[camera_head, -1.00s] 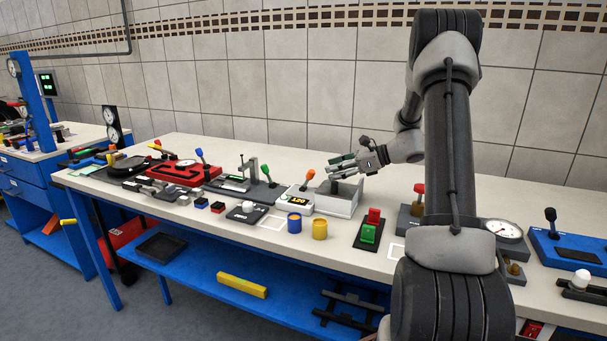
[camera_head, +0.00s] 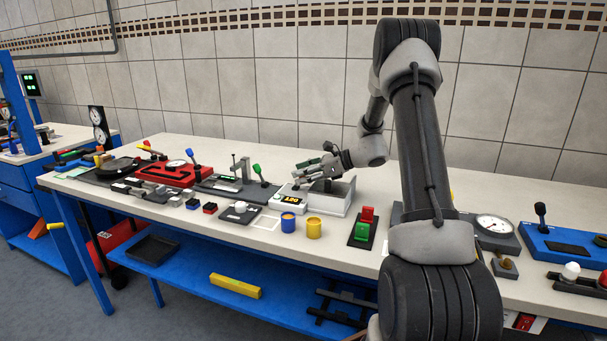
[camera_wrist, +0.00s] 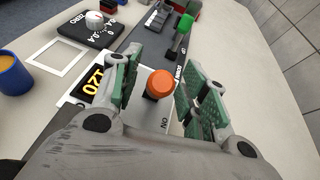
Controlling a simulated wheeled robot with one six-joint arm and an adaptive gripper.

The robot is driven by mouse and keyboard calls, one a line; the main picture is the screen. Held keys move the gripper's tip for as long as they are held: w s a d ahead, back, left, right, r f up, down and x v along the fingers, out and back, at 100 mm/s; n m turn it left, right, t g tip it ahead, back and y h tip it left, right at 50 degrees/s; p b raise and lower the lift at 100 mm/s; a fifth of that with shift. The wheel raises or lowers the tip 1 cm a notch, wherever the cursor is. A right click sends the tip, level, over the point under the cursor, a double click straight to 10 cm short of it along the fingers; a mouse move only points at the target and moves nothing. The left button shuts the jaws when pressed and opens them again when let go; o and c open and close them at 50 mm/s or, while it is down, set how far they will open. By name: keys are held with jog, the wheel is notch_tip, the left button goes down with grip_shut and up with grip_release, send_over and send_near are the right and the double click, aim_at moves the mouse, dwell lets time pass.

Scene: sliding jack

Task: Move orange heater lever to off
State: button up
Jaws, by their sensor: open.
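The orange heater lever (camera_wrist: 160,82) shows in the wrist view as a round orange knob on a dark stem. It stands on a white box with a lit yellow display (camera_wrist: 92,88) and an "ON" mark near its front. My gripper (camera_wrist: 158,78) is open, with green pads on both sides of the knob and a visible gap at each side. In the head view my gripper (camera_head: 314,168) is over the white heater box (camera_head: 291,201), and the orange knob is hidden behind it.
A green-knobbed lever (camera_wrist: 184,26) stands beyond the heater. A white ball-knob device (camera_wrist: 94,18) and a blue cup (camera_wrist: 14,74) lie to the left.

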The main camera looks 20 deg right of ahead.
grip_shut()
jog(key=shift+a, duration=0.1)
jog(key=w+a+g+h, duration=0.1)
jog(key=w+g+h, duration=0.1)
jog(key=h, duration=0.1)
jog(key=shift+a+r+g, duration=0.35)
jog(key=shift+a+g, duration=0.05)
jog(key=shift+w+a+g+h, duration=0.45)
jog(key=shift+g+h, duration=0.35)
jog(key=shift+h, duration=0.1)
jog(key=shift+w+a+f+m+g+h, duration=0.2)
jog(key=shift+w+a+g+h, duration=0.1)
jog(key=shift+g+h, duration=0.3)
jog(key=shift+w+a+f+m+g+h, duration=0.15)
jog(key=shift+w+a+g+h, duration=0.15)
jog(key=shift+g+h, duration=0.25)
grip_release()
